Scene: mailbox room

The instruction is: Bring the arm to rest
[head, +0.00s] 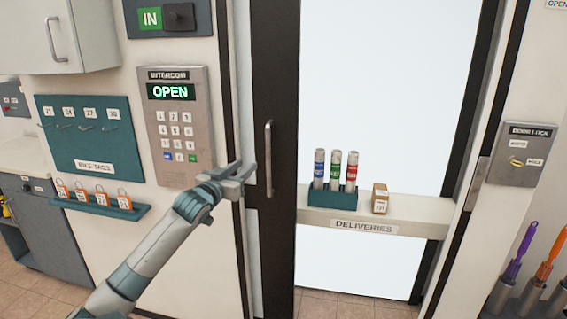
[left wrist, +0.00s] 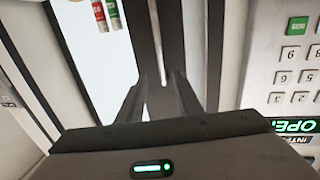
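My left gripper (head: 245,176) is raised in front of the wall, just right of the intercom panel (head: 180,128) and left of the door handle (head: 268,158). Its two fingers are apart with nothing between them. In the left wrist view the fingers (left wrist: 160,88) also show spread and empty, with the dark door frame behind. The intercom display reads OPEN. The door handle stands close to the fingertips in the head view; I see no contact. My right gripper is in neither view.
A deliveries shelf (head: 409,228) holds a teal rack (head: 333,201) of several tubes and a small brown box (head: 380,199). A bike tags board (head: 77,133) hangs left, above a teal ledge (head: 100,207) with orange-tagged items. A door lock panel (head: 526,155) is on the right.

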